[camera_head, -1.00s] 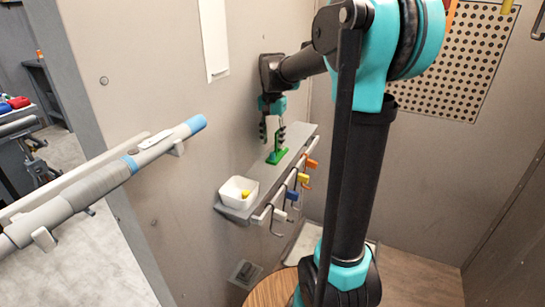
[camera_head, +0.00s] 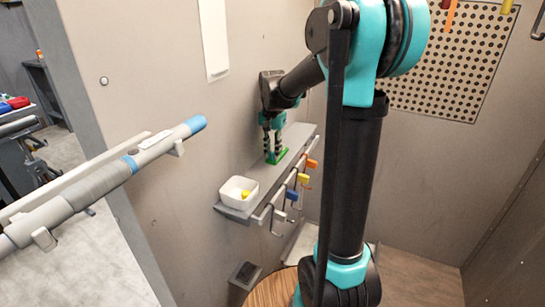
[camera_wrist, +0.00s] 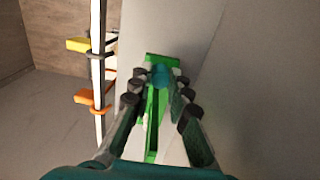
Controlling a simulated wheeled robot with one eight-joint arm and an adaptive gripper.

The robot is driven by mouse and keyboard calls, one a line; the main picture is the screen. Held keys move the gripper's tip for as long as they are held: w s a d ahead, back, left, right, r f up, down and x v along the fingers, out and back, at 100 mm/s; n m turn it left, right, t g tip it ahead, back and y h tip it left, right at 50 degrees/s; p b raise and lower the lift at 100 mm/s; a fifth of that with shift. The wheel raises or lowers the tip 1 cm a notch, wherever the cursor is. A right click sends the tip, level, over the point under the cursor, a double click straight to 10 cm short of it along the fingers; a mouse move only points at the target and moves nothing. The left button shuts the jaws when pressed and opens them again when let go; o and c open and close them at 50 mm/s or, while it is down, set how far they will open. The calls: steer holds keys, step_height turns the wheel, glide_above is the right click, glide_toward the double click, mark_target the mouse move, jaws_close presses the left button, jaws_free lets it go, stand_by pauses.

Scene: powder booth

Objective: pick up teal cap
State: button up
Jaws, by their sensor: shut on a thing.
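The teal cap (camera_wrist: 160,76) shows in the wrist view between the fingertips of my gripper (camera_wrist: 159,84). It is at the far part of a green holder (camera_wrist: 152,138), which has a long narrow upright part. In the head view my gripper (camera_head: 273,151) points down over the shelf, with its fingers around the upper part of the green holder (camera_head: 283,157). The gripper is shut on the teal cap. The cap cannot be made out in the head view, where the fingers cover that spot.
The holder stands on a grey wall shelf (camera_head: 246,215). The wall is close behind.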

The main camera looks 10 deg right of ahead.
stand_by(0.3)
steer(key=shift+r, duration=0.55)
steer(key=shift+s+d+r, duration=0.15)
steer(key=shift+d+r, duration=0.1)
steer(key=shift+r, duration=0.4)
steer(key=shift+s+d+r, duration=0.15)
steer(key=shift+d+r, duration=0.05)
steer(key=shift+r, duration=0.4)
steer(key=s+d, duration=0.3)
steer(key=d, duration=0.1)
steer(key=s+d, duration=0.3)
steer(key=d, duration=0.2)
steer(key=s+d, duration=0.4)
steer(key=shift+d, duration=0.35)
